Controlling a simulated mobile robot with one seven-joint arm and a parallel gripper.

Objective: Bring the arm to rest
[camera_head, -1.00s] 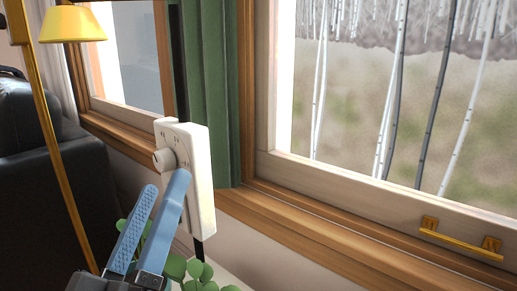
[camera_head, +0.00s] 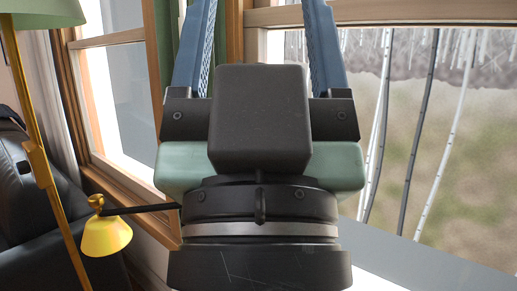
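My gripper (camera_head: 260,30) fills the middle of the head view, close to the camera and pointing up. Its two blue fingers stand wide apart, and their tips reach the top edge of the picture. Only the curtain and window frame show between them, so I see nothing held. My dark wrist parts are below the fingers and hide much of the window sill and wall behind.
A floor lamp's yellow pole (camera_head: 50,190) with a pale green shade (camera_head: 38,12) stands at the left. A small yellow lamp head (camera_head: 106,236) is nearby on a black rod. A black leather seat (camera_head: 22,190) is behind. A window (camera_head: 440,140) lies right; a green curtain (camera_head: 168,50) is partly hidden.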

